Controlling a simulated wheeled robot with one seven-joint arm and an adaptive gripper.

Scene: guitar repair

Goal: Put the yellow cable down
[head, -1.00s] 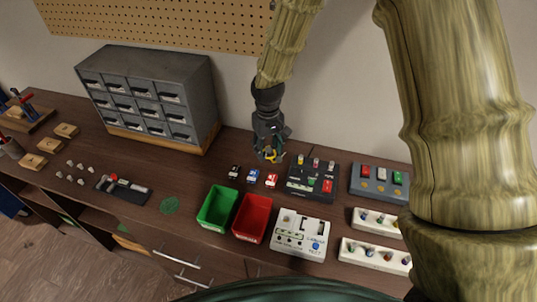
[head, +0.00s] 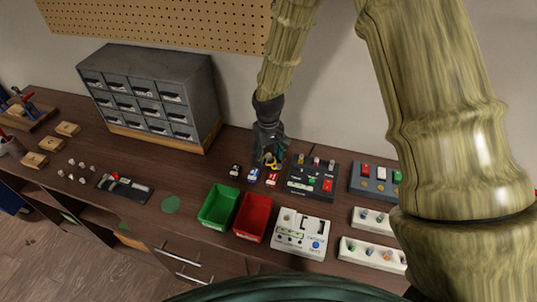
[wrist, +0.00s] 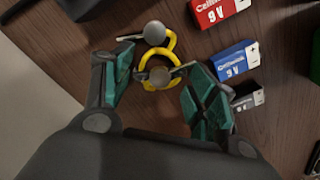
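The yellow cable (wrist: 172,45) is a short looped lead with two round grey plugs, seen in the wrist view. It lies between and just beyond the fingertips, over the dark wood bench. My gripper (wrist: 160,72) has its green-padded fingers spread wide, with gaps beside the cable's loop. One plug's tip comes close to the right finger; I cannot tell whether they touch. In the head view, my gripper (head: 270,158) is low over the bench behind the row of batteries, and the yellow cable (head: 270,163) shows as a small patch at its fingers.
A red battery (wrist: 217,10), a blue battery (wrist: 235,60) and a black battery (wrist: 247,97) lie close to the right finger. A dark pedal (head: 303,186) stands to the right. Green (head: 203,217) and red (head: 240,228) bins stand in front. A drawer cabinet (head: 165,62) is at left.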

